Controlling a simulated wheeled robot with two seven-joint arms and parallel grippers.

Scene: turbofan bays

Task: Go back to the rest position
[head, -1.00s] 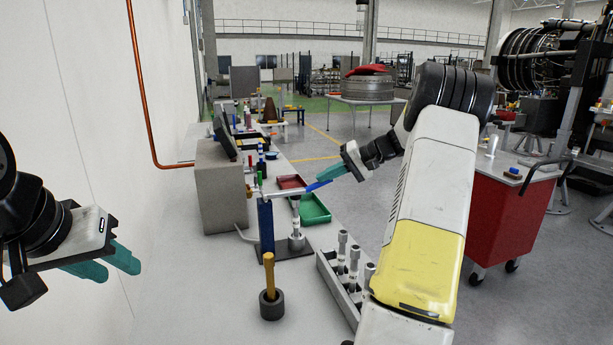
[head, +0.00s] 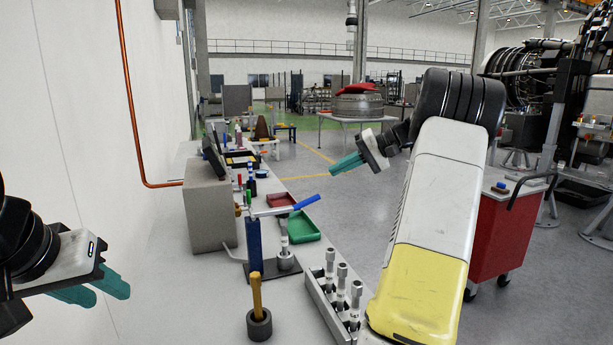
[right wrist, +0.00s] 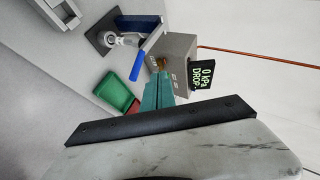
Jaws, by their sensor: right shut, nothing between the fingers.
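My left gripper (head: 97,293) is at the left edge of the head view, its two teal fingers apart and empty, clear of the bench beside the white wall. My right gripper (head: 332,172) is in the air right of the bench, fingers shut with nothing between them. The right wrist view shows its teal fingers (right wrist: 158,90) together. A lever's blue handle (head: 306,202) sticks out from a blue post (head: 254,245); the right gripper is apart from it. The handle also shows in the right wrist view (right wrist: 137,66).
The bench holds a green tray (head: 302,228), a red tray (head: 280,199), a grey box (head: 209,212), a cup with a yellow-handled tool (head: 258,325) and a rack of sockets (head: 318,300). A display (right wrist: 206,75) reads "0 kPa DROP". A red cart (head: 497,235) stands right.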

